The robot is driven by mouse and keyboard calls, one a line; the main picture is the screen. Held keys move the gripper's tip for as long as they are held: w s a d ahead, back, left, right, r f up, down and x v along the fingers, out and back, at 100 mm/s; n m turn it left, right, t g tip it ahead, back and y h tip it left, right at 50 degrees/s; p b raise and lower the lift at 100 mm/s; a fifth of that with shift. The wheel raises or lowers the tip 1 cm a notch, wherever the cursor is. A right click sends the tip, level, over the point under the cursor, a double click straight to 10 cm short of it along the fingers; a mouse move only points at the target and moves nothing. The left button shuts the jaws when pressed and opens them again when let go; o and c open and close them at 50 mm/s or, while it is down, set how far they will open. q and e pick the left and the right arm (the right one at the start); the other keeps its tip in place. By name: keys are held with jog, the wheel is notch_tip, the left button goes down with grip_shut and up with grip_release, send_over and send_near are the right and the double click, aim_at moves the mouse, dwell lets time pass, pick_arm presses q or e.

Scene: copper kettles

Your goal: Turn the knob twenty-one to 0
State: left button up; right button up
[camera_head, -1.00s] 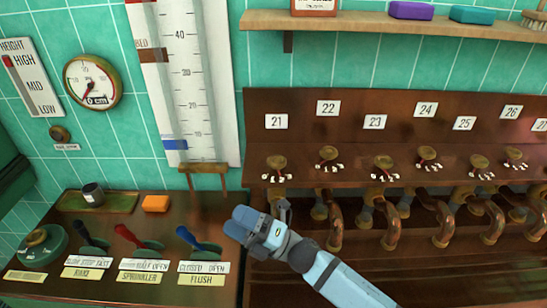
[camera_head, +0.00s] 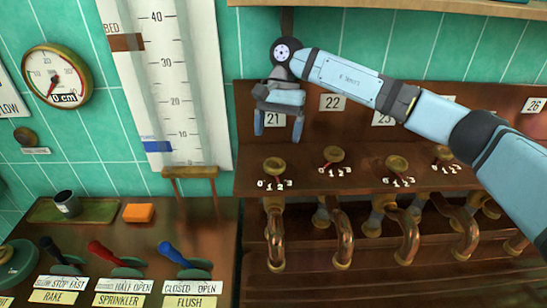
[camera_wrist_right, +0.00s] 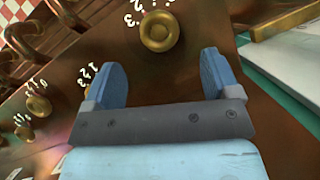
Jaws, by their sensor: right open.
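The knob twenty-one (camera_head: 274,166) is a round brass knob on the brown wooden ledge, below the label 21 (camera_head: 273,121). Small numbers lie on the ledge in front of it. My right gripper (camera_head: 279,130) is open and empty, pointing down above the knob, in front of the label. In the right wrist view the knob (camera_wrist_right: 159,31) lies ahead, between and beyond the two blue fingertips (camera_wrist_right: 160,72), apart from them. Some numbers beside it show, but the pointer's exact setting is too small to read. My left gripper is not in view.
More knobs stand to the right, including the one under 22 (camera_head: 334,154). Copper spouts (camera_head: 275,235) hang below the ledge. At left are levers (camera_head: 174,253), an orange block (camera_head: 139,212) and a dark cup (camera_head: 66,202). A white scale (camera_head: 184,80) is on the wall.

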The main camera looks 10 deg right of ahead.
aim_at(275, 163)
jog(key=p+x, duration=0.1)
jog(key=x, duration=0.6)
jog(key=shift+d+f+p, duration=0.1)
jog(key=shift+p, duration=0.25)
jog(key=c, duration=0.9)
